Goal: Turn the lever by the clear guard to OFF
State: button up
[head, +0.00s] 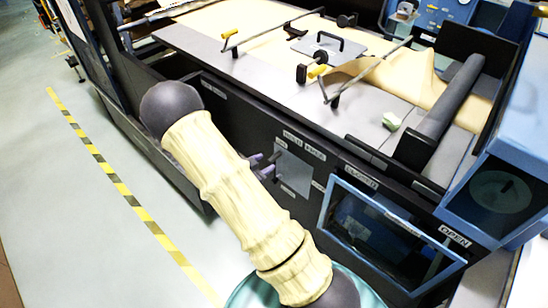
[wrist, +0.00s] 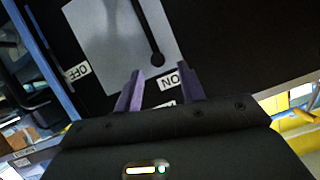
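The lever (wrist: 154,35) is a thin dark bar with a round knob, on a pale plate (wrist: 110,35) in the wrist view. Its knob end lies by the ON label (wrist: 170,80); the OFF label (wrist: 76,72) is at the plate's left corner. My gripper (wrist: 161,68) has its two purple fingers apart, with the knob just beyond and between the tips in the picture; contact cannot be told. In the head view the plate (head: 297,172) is on the dark front panel, with my gripper (head: 266,163) at its left; my arm hides part. The clear guard (head: 385,236) is a blue-framed window right of the plate.
HOLD and FREE labels (head: 304,145) sit above the plate. CLOSED (head: 360,177) and OPEN (head: 455,235) labels flank the guard. Open floor with a striped line (head: 120,186) lies left.

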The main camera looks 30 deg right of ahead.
aim_at(269, 160)
jog(key=x, duration=0.6)
jog(key=shift+d+f, duration=0.1)
jog(key=shift+d, duration=0.1)
jog(key=shift+c, duration=0.4)
grip_shut()
